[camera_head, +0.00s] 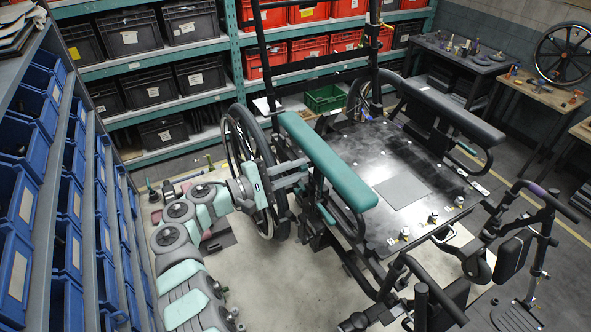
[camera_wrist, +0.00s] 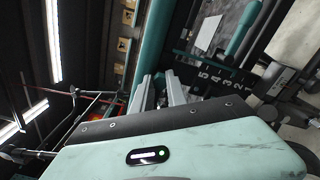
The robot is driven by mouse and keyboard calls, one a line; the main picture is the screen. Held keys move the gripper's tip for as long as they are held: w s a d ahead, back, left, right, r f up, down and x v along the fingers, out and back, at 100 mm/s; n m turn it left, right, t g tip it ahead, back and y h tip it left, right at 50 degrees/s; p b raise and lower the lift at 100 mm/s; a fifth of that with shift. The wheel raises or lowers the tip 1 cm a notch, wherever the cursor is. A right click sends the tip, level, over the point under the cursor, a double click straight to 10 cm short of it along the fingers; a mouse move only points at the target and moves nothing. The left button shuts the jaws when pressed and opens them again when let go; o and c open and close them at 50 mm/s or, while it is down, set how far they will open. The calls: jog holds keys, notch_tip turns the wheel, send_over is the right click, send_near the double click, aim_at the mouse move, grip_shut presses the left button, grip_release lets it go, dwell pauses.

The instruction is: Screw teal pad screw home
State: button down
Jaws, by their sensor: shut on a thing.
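The teal pad (camera_head: 325,160) is a long armrest cushion on the near left side of the wheelchair frame. In the wrist view the teal pad (camera_wrist: 155,40) runs up beyond my fingers. My gripper (camera_head: 304,178) is at the pad's left side, slightly below its top, by the large wheel. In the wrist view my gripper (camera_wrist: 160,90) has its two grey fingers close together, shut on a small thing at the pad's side. This fits the teal pad screw, but the fingers hide it and I cannot make out its head or how deep it sits.
The large wheel (camera_head: 248,165) stands close behind my wrist. A black pad (camera_head: 452,110) lies across the black seat plate (camera_head: 375,150). A numbered scale (camera_wrist: 220,80) is right of my fingers. Blue bins (camera_head: 68,190) line the left; a green crate (camera_head: 325,98) is at the back.

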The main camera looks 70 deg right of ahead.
jog(key=shift+s+d, duration=0.1)
jog(key=shift+d, duration=0.05)
dwell(0.3)
jog(key=shift+f, duration=0.1)
jog(key=shift+f+m+b, duration=0.1)
jog(key=shift+m+b, duration=0.4)
jog(key=shift+b, duration=0.45)
jog(key=m+b, duration=0.2)
jog(key=b, duration=0.1)
jog(key=shift+b, duration=0.4)
jog(key=shift+m, duration=0.3)
jog(key=shift+m+b, duration=0.4)
jog(key=shift+b, duration=0.55)
jog(key=m+b, duration=0.2)
jog(key=b, duration=0.1)
jog(key=shift+f, duration=0.1)
jog(key=shift+b, duration=0.3)
